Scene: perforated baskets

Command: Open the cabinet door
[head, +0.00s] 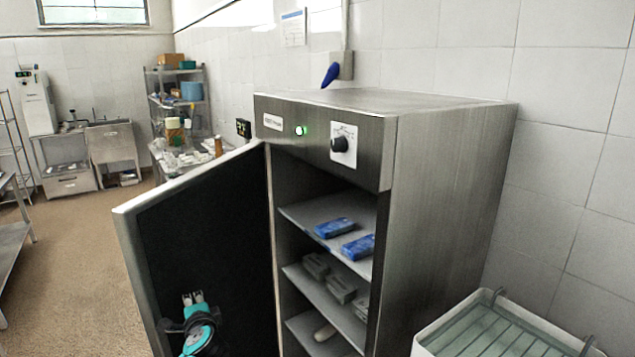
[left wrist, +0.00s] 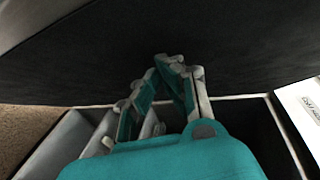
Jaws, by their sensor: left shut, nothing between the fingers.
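The steel cabinet (head: 450,190) stands against the tiled wall, with a dark knob and a green light on its top panel. Its door (head: 205,240) is swung wide open to the left, dark inner face showing. Shelves inside hold blue packs (head: 335,228) and grey items (head: 340,288). My left gripper (head: 193,298), teal and grey, is in front of the door's inner face at the lower left. In the left wrist view its fingers (left wrist: 165,60) meet at the tips, shut and empty, close to the dark door panel (left wrist: 240,50). I cannot tell whether they touch it. My right gripper is not visible.
A white basin with a ribbed greenish rack (head: 490,325) stands at the lower right, beside the cabinet. A shelving rack (head: 180,90) and cluttered counter (head: 175,155) are at the back. A metal table (head: 12,235) is at the left edge. The floor between is clear.

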